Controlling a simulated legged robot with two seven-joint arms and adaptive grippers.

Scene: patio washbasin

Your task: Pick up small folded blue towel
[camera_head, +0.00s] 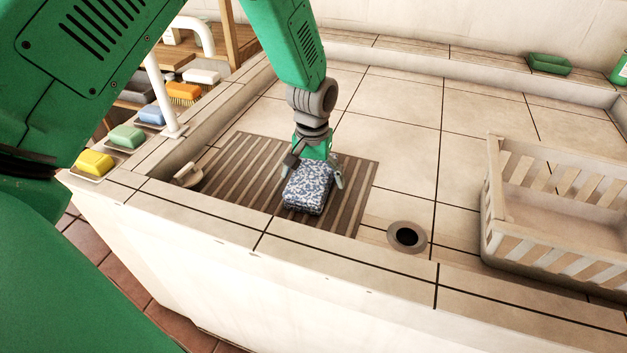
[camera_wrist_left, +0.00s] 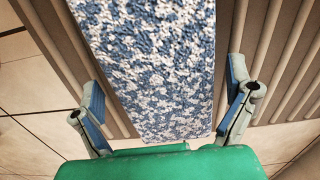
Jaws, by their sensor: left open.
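The small folded blue towel (camera_head: 308,189), speckled blue and white, lies on a brown slatted mat (camera_head: 240,170) in the tiled basin. My left gripper (camera_head: 313,173) is open at the towel, with one finger on each side of it. In the left wrist view the towel (camera_wrist_left: 158,70) runs between the two open fingers of the gripper (camera_wrist_left: 165,108). A gap shows between each finger and the towel there. My right gripper is not in view.
A cream slatted crate (camera_head: 540,225) stands at the right in the basin. A dark drain hole (camera_head: 407,236) lies right of the mat. Yellow (camera_head: 94,162), green (camera_head: 126,136) and blue soaps (camera_head: 151,114) line the left ledge. A green dish (camera_head: 549,63) sits on the back ledge.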

